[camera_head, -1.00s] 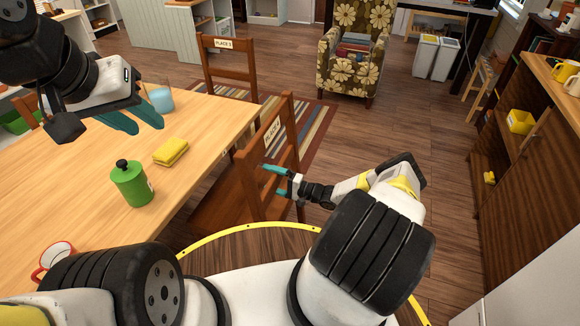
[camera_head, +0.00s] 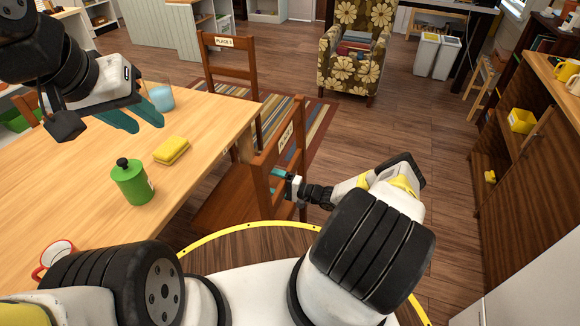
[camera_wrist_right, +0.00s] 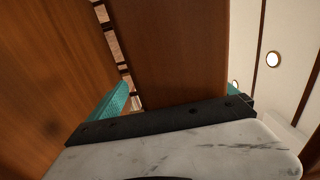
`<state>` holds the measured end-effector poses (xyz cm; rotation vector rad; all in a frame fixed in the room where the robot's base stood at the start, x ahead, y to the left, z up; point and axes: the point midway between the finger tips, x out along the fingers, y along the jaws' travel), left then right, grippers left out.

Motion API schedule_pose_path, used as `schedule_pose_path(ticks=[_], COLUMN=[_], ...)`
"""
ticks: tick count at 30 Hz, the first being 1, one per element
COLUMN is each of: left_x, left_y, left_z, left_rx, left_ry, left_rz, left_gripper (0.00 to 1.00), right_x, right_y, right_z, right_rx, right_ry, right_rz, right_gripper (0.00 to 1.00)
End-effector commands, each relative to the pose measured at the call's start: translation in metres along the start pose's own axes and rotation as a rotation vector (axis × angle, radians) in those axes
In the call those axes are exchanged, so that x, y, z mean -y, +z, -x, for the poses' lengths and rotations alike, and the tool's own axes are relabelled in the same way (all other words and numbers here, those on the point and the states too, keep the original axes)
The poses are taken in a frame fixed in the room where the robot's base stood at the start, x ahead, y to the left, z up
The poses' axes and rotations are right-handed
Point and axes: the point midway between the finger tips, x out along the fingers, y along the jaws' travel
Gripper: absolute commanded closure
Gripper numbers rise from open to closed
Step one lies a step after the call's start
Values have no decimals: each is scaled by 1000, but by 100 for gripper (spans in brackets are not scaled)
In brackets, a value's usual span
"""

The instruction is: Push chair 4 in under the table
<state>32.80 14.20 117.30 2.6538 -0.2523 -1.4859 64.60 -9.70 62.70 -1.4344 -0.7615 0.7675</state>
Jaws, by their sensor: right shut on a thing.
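Chair 4 (camera_head: 266,165) is a brown wooden chair with a label on its top rail, right of the wooden table (camera_head: 216,116). Its seat (camera_head: 233,196) shows beside the table's right edge; I cannot tell how far it reaches under. My right gripper (camera_head: 283,176) is shut on the chair's back; the fingertips are partly hidden there. In the right wrist view a brown wooden part of the chair (camera_wrist_right: 172,50) stands between the teal fingers of the right gripper (camera_wrist_right: 170,98). My left gripper (camera_head: 134,117) is above the table, its teal fingers apart and empty.
Another chair (camera_head: 230,72) is behind. A floral armchair (camera_head: 353,62) stands further back. Shelves (camera_head: 530,140) line the right; floor between is clear.

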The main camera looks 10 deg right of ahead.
Motion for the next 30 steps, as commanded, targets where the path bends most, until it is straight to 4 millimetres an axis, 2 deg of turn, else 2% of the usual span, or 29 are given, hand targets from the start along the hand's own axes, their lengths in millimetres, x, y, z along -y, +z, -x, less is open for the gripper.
schedule_pose_path(ticks=[8,30], left_x=[0,0], left_y=[0,0], left_z=[0,0], left_rx=[0,0], left_ry=[0,0], left_rz=[0,0], left_gripper=[68,68], right_x=[3,2], right_y=[-3,-3], right_z=[3,111], right_rx=[-6,-6], right_ry=[-5,-4], right_rz=[-2,0], right_gripper=[16,16])
